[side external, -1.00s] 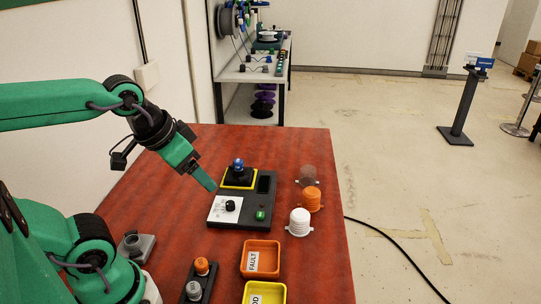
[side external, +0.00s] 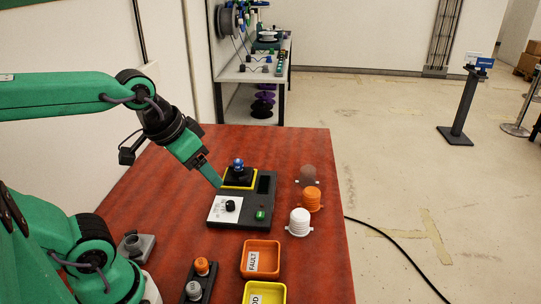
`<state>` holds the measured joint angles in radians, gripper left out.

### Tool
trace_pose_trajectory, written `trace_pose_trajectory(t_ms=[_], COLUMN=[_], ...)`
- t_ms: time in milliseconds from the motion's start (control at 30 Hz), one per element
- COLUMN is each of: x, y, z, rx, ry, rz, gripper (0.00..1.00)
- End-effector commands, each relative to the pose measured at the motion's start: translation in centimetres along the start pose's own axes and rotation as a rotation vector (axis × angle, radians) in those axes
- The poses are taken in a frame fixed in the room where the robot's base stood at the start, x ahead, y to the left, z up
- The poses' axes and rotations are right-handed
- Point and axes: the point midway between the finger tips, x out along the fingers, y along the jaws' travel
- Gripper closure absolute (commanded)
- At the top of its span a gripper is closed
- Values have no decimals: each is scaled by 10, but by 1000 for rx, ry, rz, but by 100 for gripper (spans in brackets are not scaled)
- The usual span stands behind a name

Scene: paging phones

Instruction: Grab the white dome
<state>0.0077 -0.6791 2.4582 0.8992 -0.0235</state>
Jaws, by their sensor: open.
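The white dome (side external: 299,222) stands upright on the red table at the right, a ribbed cap with small side tabs. My gripper (side external: 217,183) is above the left rear part of the dark control box (side external: 246,211), pointing down and to the right. It is open, with no object visible in it, and is well to the left of the white dome and higher. The control box lies between them.
An orange dome (side external: 310,199) and a brownish, see-through dome (side external: 307,175) stand behind the white one. An orange FAULT tray (side external: 263,258) and a yellow tray (side external: 265,292) are in front. The table's right edge is close to the domes.

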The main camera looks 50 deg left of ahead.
Motion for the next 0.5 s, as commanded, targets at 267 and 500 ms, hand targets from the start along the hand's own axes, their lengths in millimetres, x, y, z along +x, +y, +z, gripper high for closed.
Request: trace_pose_trajectory(t_ms=[267, 500], x=[20, 47], y=[7, 15], z=[-34, -63], rx=[-43, -85], ry=[-79, -152], rz=[5, 3], gripper=[31, 31])
